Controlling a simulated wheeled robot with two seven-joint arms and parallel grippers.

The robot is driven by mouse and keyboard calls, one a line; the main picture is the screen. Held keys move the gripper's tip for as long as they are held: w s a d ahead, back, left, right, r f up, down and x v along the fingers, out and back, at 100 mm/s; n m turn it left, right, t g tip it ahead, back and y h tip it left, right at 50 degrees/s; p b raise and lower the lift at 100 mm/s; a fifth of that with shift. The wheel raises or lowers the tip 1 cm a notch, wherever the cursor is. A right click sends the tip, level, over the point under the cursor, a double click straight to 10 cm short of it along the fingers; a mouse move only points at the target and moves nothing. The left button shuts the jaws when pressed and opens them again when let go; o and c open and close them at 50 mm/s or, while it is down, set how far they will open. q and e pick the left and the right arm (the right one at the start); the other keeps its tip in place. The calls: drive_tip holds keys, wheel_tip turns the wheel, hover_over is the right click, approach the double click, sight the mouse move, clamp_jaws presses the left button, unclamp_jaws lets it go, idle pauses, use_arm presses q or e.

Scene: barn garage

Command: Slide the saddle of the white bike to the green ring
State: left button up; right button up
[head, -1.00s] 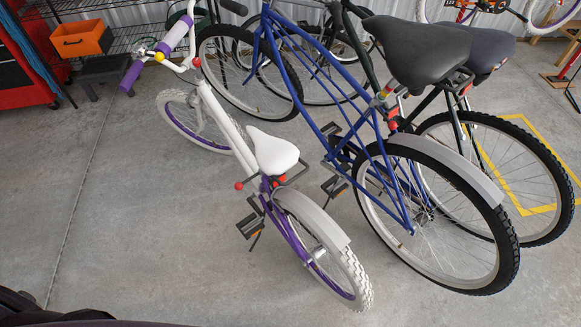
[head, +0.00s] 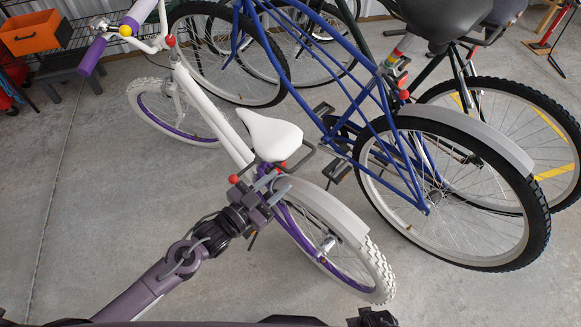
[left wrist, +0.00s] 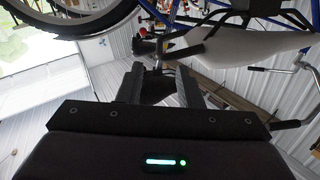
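The white bike (head: 215,115) stands upright with its white saddle (head: 268,134) facing the handlebar at upper left. My left gripper (head: 268,184) is just below the saddle's rear, at the seat post, beside a red knob (head: 233,179). In the left wrist view, the gripper's two fingers (left wrist: 159,84) are apart, with a gap between them, and the pale saddle (left wrist: 250,45) is above right. The seat post clamp shows just beyond the fingertips; I cannot tell contact. No green ring is clear on the white bike; the gripper covers part of the post. My right gripper is not recognisable.
A blue bike (head: 345,75) stands close on the right, with coloured rings (head: 396,66) under its black saddle. More bikes are behind it. An orange bin (head: 35,33) is at upper left. The floor at left is clear.

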sight(296, 166)
use_arm(q)
drive_tip(key=x, duration=0.7)
drive_tip(key=shift+d, duration=0.15)
drive_tip(key=shift+c, duration=0.3)
clamp_jaws()
